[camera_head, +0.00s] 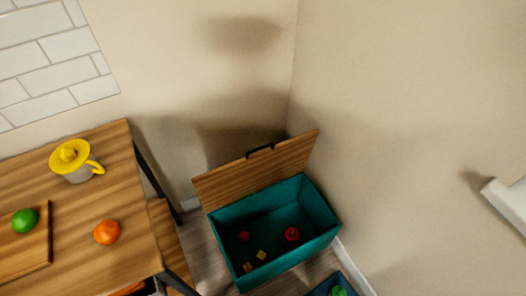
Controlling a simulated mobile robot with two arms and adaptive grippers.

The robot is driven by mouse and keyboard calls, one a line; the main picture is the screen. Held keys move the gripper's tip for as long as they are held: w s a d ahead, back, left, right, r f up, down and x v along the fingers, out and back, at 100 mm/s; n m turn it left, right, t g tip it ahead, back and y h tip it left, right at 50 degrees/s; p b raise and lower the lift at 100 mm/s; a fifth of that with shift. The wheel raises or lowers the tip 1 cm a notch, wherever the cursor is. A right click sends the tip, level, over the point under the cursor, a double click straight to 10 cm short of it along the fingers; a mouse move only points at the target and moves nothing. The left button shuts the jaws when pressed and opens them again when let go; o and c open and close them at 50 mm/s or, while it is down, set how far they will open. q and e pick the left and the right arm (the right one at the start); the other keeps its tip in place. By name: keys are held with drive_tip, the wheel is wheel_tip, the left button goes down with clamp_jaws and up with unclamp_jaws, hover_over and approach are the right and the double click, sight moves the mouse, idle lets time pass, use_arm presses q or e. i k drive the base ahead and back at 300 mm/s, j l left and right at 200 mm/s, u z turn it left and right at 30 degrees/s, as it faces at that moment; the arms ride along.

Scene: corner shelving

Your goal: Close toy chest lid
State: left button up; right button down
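A teal toy chest (272,272) stands on the floor in the corner of the room. Its wooden lid (256,172) is open, standing up at the back and leaning toward the walls. A dark handle (260,150) sits at the lid's upper edge. Inside the chest lie a red toy (292,234), a smaller red item (244,236) and small yellowish blocks (261,254). Neither of my grippers is in view.
A wooden table (90,215) at left holds a yellow-topped juicer (75,160), an orange (107,232) and a board (40,255) with a green lime (25,220). A blue container (325,286) with a green item (339,291) is at the bottom edge. A white fixture (506,203) is at right.

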sight(219, 186)
drive_tip(key=k+j+u, duration=0.25)
drive_tip(key=k+j, duration=0.5)
